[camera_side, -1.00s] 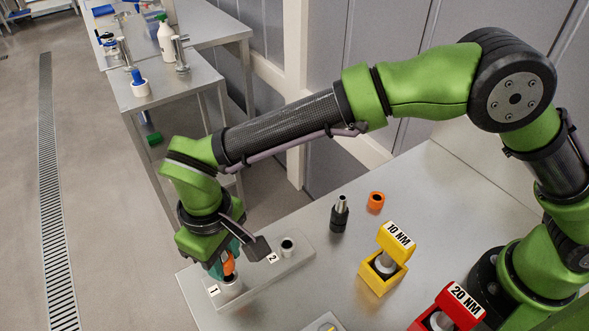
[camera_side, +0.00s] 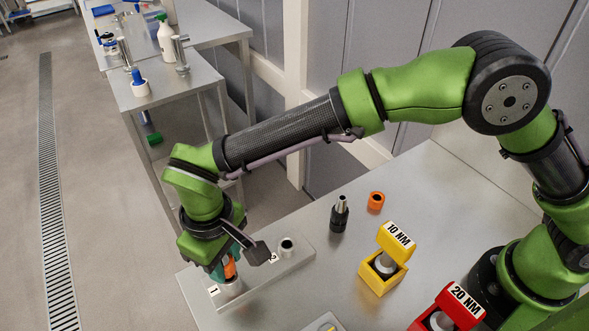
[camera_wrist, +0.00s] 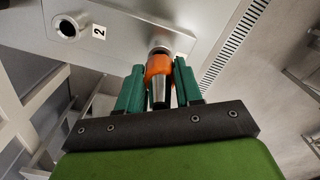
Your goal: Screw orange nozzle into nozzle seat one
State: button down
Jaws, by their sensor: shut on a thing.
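The orange nozzle (camera_side: 230,269) is upright between the teal fingers of my gripper (camera_side: 222,271), directly over nozzle seat one (camera_side: 229,289), beside the label "1". My gripper is shut on it. In the wrist view the orange nozzle (camera_wrist: 159,67) sits between the two fingers of my gripper (camera_wrist: 159,88), its tapered metal tip toward the camera. Its far end meets the grey rim of seat one (camera_wrist: 160,49). How deep it sits in the seat is hidden.
Seat two (camera_side: 287,246) is empty on the same metal plate (camera_side: 268,279). A black nozzle (camera_side: 340,214) and an orange ring-shaped part (camera_side: 376,201) stand on the table behind. A yellow 10 NM holder (camera_side: 384,271) and a red 20 NM holder (camera_side: 449,309) stand to the right.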

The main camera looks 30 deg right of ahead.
jog(key=shift+f, duration=0.7)
dwell(0.6)
jog(key=c, duration=0.7)
grip_release()
jog(key=shift+o, duration=0.6)
jog(key=shift+o, duration=0.7)
jog(key=shift+r, duration=0.1)
jog(key=shift+r, duration=3.45)
